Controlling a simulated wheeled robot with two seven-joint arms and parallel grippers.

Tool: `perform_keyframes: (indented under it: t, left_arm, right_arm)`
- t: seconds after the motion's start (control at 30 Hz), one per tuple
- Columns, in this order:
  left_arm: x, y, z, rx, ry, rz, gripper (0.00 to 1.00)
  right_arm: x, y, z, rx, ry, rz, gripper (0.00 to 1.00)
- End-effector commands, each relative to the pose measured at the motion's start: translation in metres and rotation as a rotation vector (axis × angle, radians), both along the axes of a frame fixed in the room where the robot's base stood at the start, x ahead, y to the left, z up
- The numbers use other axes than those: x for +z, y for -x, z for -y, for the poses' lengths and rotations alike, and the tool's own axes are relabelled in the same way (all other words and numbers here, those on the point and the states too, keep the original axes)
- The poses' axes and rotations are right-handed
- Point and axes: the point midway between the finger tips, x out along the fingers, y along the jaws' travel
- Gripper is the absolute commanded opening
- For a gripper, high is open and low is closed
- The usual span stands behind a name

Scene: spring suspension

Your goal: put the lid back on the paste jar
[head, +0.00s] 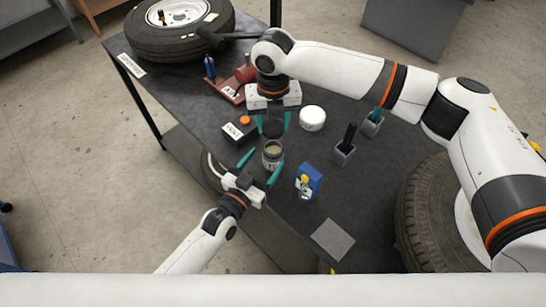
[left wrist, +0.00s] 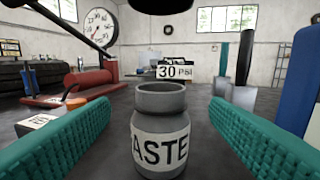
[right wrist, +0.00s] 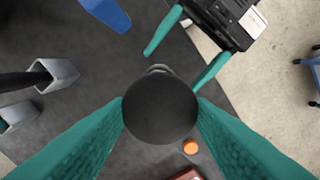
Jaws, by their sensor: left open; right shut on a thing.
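The paste jar (head: 272,160) stands upright and open on the dark table, and its label shows in the left wrist view (left wrist: 160,145). My left gripper (head: 266,158) is open, its teal fingers on either side of the jar with gaps showing. My right gripper (head: 273,122) is shut on the round black lid (right wrist: 160,108). The lid's lower edge also shows at the top of the left wrist view (left wrist: 163,6), above the jar and apart from it. In the right wrist view the lid hides most of the jar.
A tyre (head: 180,28) lies at the back.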

Motion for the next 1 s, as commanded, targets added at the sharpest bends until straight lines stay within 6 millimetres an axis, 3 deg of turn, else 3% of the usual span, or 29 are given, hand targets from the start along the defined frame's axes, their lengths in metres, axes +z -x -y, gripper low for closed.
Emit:
perform_keyframes:
  t: [0.1,0.3,0.7,1.0]
  left_arm:
    - [0.001,-0.018,0.012,-0.001,0.001,0.001,0.71]
    - [0.0,-0.036,0.022,-0.001,0.0,0.0,0.71]
    - [0.0,-0.04,0.024,-0.001,-0.001,-0.001,0.71]
    - [0.0,-0.04,0.024,-0.001,-0.001,-0.001,0.22]
  right_arm:
    - [0.0,0.0,0.0,0.0,0.0,0.0,0.26]
    - [0.0,0.0,0.0,0.0,0.0,0.0,0.26]
    - [0.0,0.0,0.0,0.0,0.0,0.0,0.26]
    - [0.0,0.0,0.0,0.0,0.0,0.0,0.26]
